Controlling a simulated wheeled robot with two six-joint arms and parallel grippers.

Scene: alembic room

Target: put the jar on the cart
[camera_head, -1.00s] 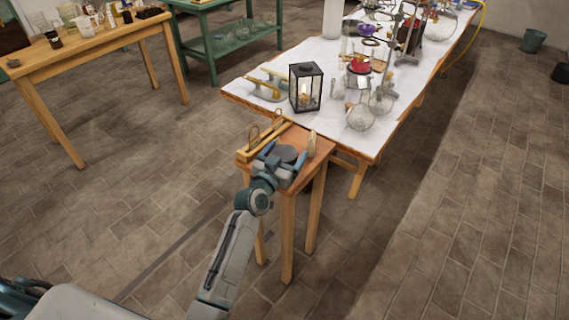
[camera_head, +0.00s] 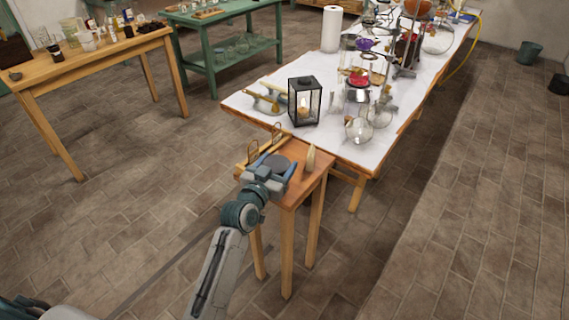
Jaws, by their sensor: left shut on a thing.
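My left gripper (camera_head: 273,171) is over the small wooden side table (camera_head: 299,190). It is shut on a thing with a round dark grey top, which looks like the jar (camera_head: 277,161). The fingers hide most of its body, and I cannot tell whether it touches the tabletop. My right gripper is out of view. I cannot make out a cart for certain.
A pale pointed object (camera_head: 310,158) stands close right of the gripper, and a wooden rack (camera_head: 258,150) lies behind left. The long white-topped table (camera_head: 335,140) behind holds a black lantern (camera_head: 304,101) and glassware.

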